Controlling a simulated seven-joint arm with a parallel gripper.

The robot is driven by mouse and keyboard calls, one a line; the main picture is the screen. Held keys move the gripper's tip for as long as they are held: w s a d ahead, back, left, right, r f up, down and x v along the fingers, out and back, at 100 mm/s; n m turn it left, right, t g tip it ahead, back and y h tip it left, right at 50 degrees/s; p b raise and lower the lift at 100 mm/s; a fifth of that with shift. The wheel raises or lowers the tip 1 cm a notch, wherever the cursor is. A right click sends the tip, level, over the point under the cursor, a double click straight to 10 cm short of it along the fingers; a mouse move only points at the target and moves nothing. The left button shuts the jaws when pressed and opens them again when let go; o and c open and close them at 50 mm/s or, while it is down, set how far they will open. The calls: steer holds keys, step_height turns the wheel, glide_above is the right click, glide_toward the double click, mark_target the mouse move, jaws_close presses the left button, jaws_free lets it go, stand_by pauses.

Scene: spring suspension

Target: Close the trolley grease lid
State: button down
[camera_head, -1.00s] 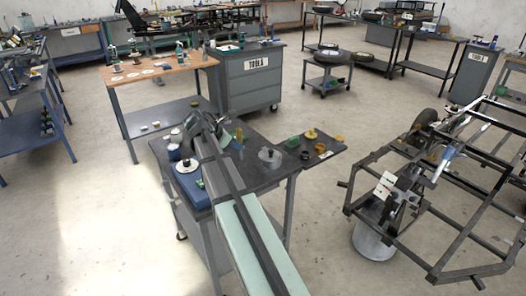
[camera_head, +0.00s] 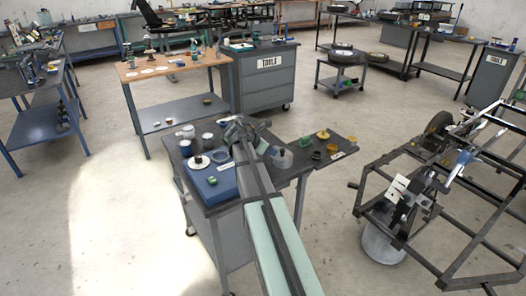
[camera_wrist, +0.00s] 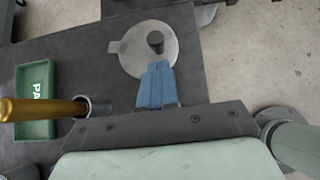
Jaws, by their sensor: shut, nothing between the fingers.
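A round, pale grey lid-like disc (camera_wrist: 150,48) with a dark knob and a tab at its left lies below my gripper in the wrist view. It may be the grease lid; I cannot tell whether it is closed. The trolley (camera_head: 236,222) stands in the middle of the head view, with a greyish round container (camera_head: 282,158) on its top. My gripper (camera_wrist: 158,68) is shut and empty, its blue fingertips overlapping the disc's near edge in the picture. I cannot tell whether they touch. In the head view my wrist hides part of the trolley top.
In the wrist view a brass rod (camera_wrist: 40,110) stands in a cup beside a green tray (camera_wrist: 36,100), left of my gripper. A blue box (camera_head: 208,186) and white containers (camera_head: 188,131) crowd the trolley's left side. Small green and yellow pieces (camera_head: 323,135) occupy the right-hand shelf.

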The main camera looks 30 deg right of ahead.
mark_target(280, 159)
steer(key=shift+d, duration=0.95)
steer(key=shift+s+d+n+t, duration=0.4)
steer(key=shift+s+n+t, duration=0.1)
steer(key=shift+n, duration=0.1)
steer(key=shift+s+d, duration=0.15)
steer(key=shift+d, duration=0.5)
steer(key=s+a+f+v, duration=0.1)
steer(key=f+v, duration=0.1)
steer(key=v, duration=1)
steer(key=shift+s+a+r, duration=0.35)
steer(key=shift+s+a, duration=0.05)
steer(key=shift+a, duration=0.15)
